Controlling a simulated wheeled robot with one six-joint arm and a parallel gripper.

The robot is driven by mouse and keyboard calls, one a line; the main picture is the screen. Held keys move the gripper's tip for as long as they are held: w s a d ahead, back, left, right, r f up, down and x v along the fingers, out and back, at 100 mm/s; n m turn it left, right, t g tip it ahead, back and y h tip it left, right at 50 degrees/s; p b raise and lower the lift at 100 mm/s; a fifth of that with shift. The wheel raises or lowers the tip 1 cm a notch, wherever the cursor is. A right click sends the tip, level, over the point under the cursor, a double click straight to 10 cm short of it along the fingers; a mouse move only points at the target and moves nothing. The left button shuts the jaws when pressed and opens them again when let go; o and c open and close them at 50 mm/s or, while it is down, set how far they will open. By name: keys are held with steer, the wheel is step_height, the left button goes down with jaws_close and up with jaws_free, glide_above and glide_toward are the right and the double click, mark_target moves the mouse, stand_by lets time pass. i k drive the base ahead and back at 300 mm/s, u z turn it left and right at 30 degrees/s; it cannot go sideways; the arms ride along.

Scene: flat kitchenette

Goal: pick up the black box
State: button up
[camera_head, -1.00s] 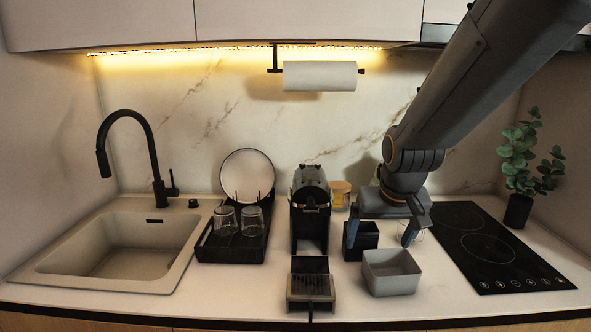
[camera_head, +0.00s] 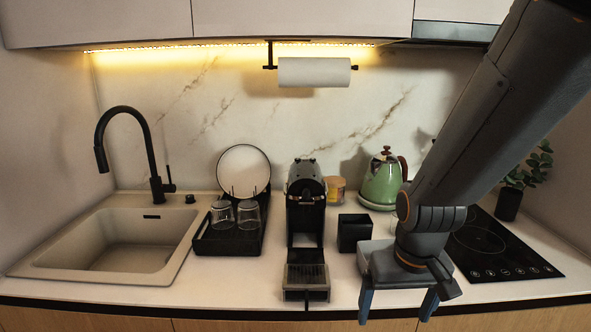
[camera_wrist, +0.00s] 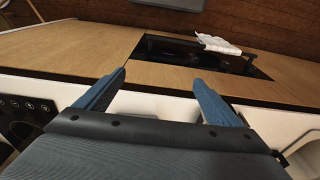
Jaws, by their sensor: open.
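The black box (camera_head: 354,231) is a small open-topped cube on the white counter, right of the coffee machine. My gripper (camera_head: 397,312) is open and empty, in front of and to the right of the black box, at the counter's front edge. Its two blue fingers point down, apart from the black box. They also show in the wrist view (camera_wrist: 160,78), with nothing between them; the black box is not seen there.
The coffee machine (camera_head: 305,195) stands left of the black box, a green kettle (camera_head: 381,185) behind it to the right. The black hob (camera_head: 490,262) is at the right. The wrist view shows wooden cabinet fronts (camera_wrist: 60,62) and a white cloth (camera_wrist: 220,44) by a dark panel.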

mark_target(352, 229)
steer(key=u, duration=0.75)
steer(key=k, duration=0.75)
steer(key=z, duration=0.75)
steer(key=i, duration=1.05)
